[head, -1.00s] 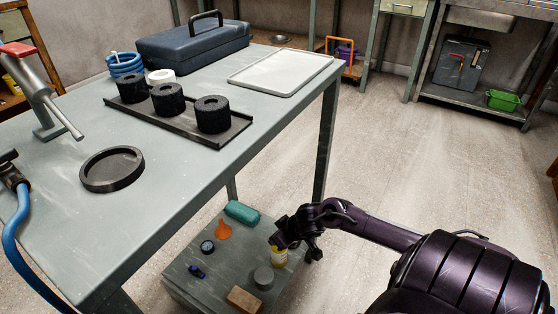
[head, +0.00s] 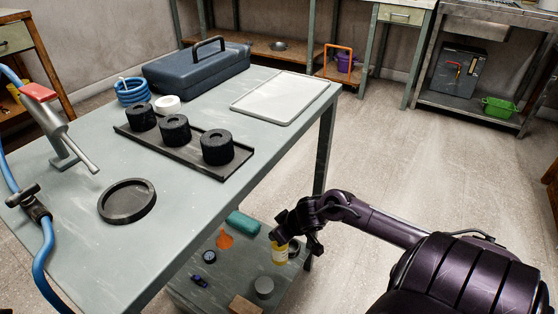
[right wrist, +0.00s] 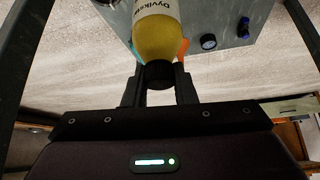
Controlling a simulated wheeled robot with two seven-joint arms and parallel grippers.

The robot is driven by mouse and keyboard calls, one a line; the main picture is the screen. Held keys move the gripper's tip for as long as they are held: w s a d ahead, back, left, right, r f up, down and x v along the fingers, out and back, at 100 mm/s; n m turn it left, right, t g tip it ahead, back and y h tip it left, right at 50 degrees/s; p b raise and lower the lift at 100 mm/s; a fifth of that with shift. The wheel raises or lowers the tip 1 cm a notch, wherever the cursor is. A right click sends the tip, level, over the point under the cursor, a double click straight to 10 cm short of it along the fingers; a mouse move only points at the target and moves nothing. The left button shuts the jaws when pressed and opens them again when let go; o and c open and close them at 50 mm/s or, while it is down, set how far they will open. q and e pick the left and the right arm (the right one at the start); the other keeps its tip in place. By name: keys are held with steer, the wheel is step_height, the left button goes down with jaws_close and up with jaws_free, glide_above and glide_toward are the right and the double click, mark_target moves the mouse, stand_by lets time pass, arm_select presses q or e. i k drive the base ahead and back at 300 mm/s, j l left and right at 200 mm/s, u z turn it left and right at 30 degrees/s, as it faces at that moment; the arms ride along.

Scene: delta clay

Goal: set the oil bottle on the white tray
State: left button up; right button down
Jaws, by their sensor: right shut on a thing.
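The oil bottle (head: 279,256) is yellow with a pale label. The white tray (head: 285,98) lies flat and empty on the far right part of the table, well above and beyond the bottle. My left gripper is not in view.
The grey table (head: 200,205) carries a black rack (head: 190,150) with black cylinders, a black round dish (head: 127,201) and a blue toolbox (head: 196,72). Open floor lies right of the table.

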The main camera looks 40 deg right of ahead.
mark_target(295, 85)
steer(key=k+l, duration=0.65)
steer(key=l, duration=0.15)
steer(key=k+l+z, duration=0.1)
steer(key=l, duration=0.2)
